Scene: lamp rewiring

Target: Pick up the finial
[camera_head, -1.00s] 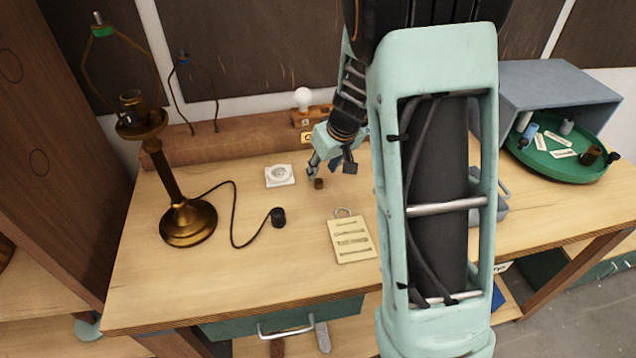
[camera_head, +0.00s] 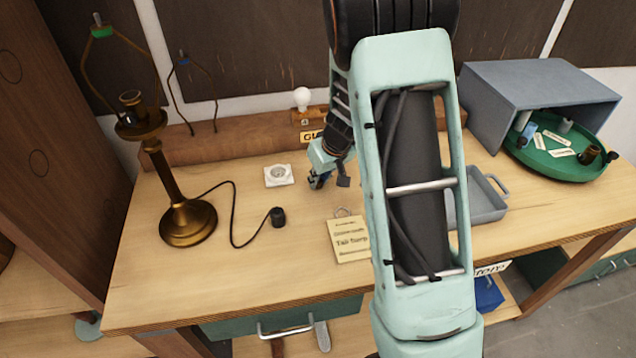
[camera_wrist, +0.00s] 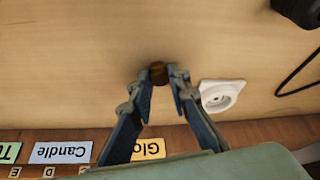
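The finial (camera_wrist: 158,73) is a small dark brown piece. In the wrist view it sits between the tips of my gripper (camera_wrist: 162,76), with a finger close against each side. In the head view my gripper (camera_head: 319,182) is low over the middle of the bench, just right of the white square fitting, and hides the finial there. The fingers are drawn in to about the finial's width and look shut on it. I cannot see a clear gap under the finial.
The white fitting (camera_head: 279,175) lies close left of my gripper. The brass lamp (camera_head: 188,220) and its cord plug (camera_head: 278,217) stand further left. A note card (camera_head: 350,241) lies in front. A grey tray (camera_head: 487,214) and a green round tray (camera_head: 560,168) are at right.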

